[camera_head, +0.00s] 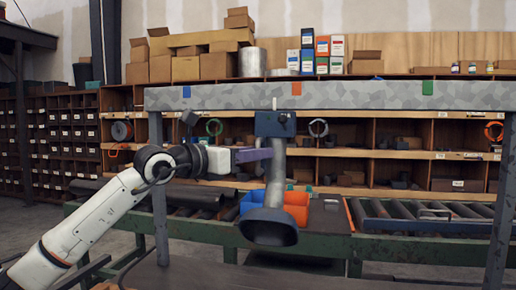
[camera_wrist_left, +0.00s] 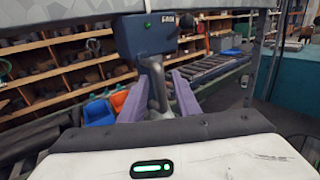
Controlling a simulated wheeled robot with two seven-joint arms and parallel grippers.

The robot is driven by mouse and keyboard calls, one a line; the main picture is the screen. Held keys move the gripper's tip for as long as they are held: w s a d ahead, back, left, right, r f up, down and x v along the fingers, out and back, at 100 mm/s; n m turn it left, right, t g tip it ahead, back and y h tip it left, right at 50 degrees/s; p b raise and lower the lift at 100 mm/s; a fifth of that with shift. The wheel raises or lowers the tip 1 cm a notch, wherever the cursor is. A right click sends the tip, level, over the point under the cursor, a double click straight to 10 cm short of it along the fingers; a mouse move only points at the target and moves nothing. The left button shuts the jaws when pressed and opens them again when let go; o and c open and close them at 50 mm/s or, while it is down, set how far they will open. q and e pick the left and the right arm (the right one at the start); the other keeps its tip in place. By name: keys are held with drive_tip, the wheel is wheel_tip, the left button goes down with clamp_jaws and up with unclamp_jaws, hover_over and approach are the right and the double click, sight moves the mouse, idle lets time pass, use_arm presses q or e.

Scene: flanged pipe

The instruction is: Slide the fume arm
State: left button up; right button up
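The fume arm hangs from a grey overhead beam (camera_head: 350,95). It has a blue carriage box (camera_head: 275,124), a grey tube (camera_head: 277,172) below it, and a dark flared hood (camera_head: 268,228) at the bottom. My left gripper (camera_head: 268,154) reaches in from the left at the tube's upper part, just below the box. In the left wrist view its purple fingers (camera_wrist_left: 159,80) stand apart on either side of the tube (camera_wrist_left: 156,92), with the blue box (camera_wrist_left: 146,36) above. They look open; contact with the tube is not clear. My right gripper is not in view.
Grey posts (camera_head: 159,190) and (camera_head: 501,200) hold up the beam, which bears an orange mark (camera_head: 296,89) and a green mark (camera_head: 427,88). Behind are blue and orange bins (camera_head: 296,205), a roller conveyor (camera_head: 425,210) and shelves with boxes. Space along the beam right of the box looks clear.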

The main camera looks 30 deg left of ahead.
use_arm(q)
drive_tip(key=shift+w+d, duration=0.15)
drive_tip(key=shift+w, duration=0.35)
drive_tip(key=shift+c, duration=0.4)
clamp_jaws()
